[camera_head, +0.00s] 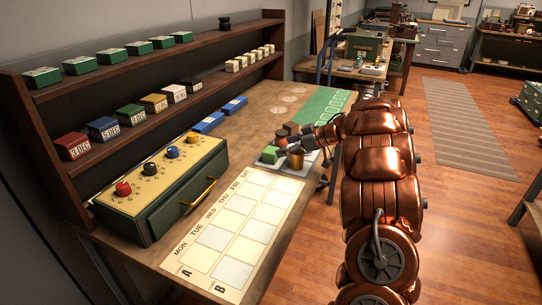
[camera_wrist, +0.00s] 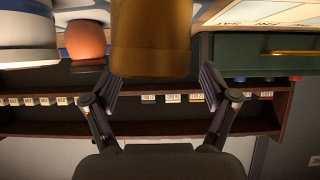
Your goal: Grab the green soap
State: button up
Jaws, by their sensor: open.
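A small green block (camera_head: 270,154), which looks like the green soap, sits at the left of a light tray (camera_head: 262,166) on the workbench. A brass cup (camera_head: 295,159) stands just right of it. My gripper (camera_wrist: 161,84) is open and empty; in the head view it is small and partly hidden near the cup. In the wrist view, which is upside down, the brass cup (camera_wrist: 150,40) fills the space ahead of and between the fingertips. I cannot make out the green block in the wrist view.
An orange-brown round thing (camera_wrist: 86,42) and a white and blue thing (camera_wrist: 27,38) stand beside the cup. Green boxes (camera_head: 42,77) line the upper shelf. A green drawer box with knobs (camera_head: 165,190) stands at left. A day chart (camera_head: 232,232) lies flat in front.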

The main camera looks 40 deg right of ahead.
aim_at(272, 150)
jog(key=x, duration=0.4)
jog(key=shift+w+a+f, duration=0.1)
jog(key=shift+w, duration=0.05)
jog(key=shift+c, duration=0.3)
jog(key=c, duration=1.3)
